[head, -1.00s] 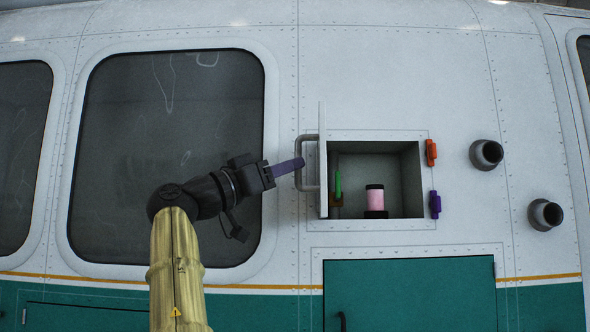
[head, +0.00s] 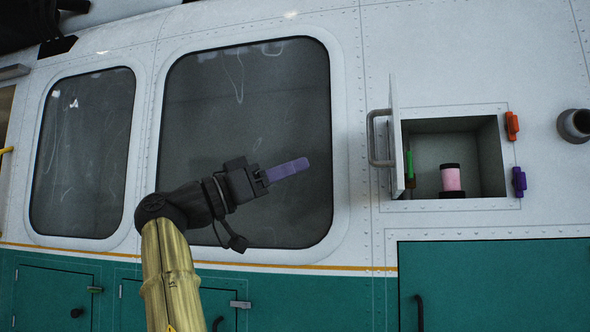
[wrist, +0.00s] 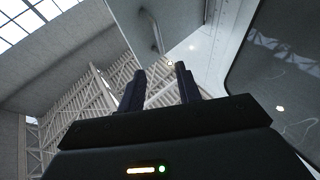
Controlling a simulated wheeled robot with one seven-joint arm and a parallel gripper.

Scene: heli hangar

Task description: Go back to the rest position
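My gripper (head: 288,170) shows in the head view in front of the large dark window, with its purple fingers pointing right. It is clear of the open compartment's handle, with a gap between them. In the wrist view my gripper (wrist: 161,80) has its two fingers apart with nothing between them. The compartment door (head: 396,140) stands swung open on the left side of the compartment, and its grey handle (head: 375,138) faces my gripper.
An orange latch (head: 512,126) and a purple latch (head: 519,182) sit on the compartment's right side. The helicopter's white and green side fills the head view. A dark round pipe (head: 574,125) sticks out at the right. The wrist view shows hangar walls and lattice.

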